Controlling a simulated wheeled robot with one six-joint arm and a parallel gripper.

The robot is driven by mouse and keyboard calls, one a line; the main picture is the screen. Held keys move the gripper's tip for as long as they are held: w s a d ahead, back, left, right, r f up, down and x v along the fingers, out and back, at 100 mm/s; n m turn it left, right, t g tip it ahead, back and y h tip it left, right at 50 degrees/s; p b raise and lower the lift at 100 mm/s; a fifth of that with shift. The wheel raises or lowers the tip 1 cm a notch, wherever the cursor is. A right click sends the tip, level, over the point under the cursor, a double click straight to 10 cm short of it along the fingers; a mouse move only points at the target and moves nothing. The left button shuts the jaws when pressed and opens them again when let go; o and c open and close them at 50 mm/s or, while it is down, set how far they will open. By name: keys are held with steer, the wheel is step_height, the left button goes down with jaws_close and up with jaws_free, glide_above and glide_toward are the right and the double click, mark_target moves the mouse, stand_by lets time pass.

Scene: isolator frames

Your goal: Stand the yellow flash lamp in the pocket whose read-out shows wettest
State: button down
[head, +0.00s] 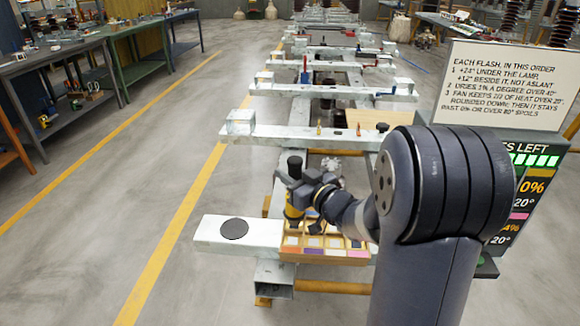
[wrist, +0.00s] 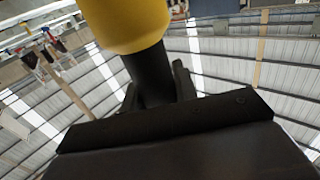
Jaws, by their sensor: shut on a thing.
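The yellow flash lamp (head: 293,213) has a yellow head and a dark body. My gripper (head: 301,195) is shut on its dark body, above the left part of the wooden pocket tray (head: 325,257). In the wrist view the lamp's yellow head (wrist: 130,22) and black shaft (wrist: 152,75) stand between the fingers (wrist: 158,82). I cannot tell if the lamp touches the tray. The read-out board (head: 528,170) shows green bars, 0%, 20°, a partly hidden 4% and 20°; my arm hides its left side.
A rules sign (head: 507,83) stands above the board. A black disc (head: 235,229) lies on the pale beam (head: 210,232) left of the tray. Further frames with cross-beams (head: 300,132) run away behind. Benches line the left; the floor between is free.

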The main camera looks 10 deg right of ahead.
steer(key=shift+f, duration=0.5)
steer(key=shift+f, duration=0.15)
steer(key=c, duration=1.1)
jaws_free()
steer(key=shift+s+d, duration=0.1)
steer(key=shift+s, duration=0.05)
steer(key=v, duration=1.1)
steer(key=shift+s, duration=0.35)
steer(key=shift+d, duration=0.1)
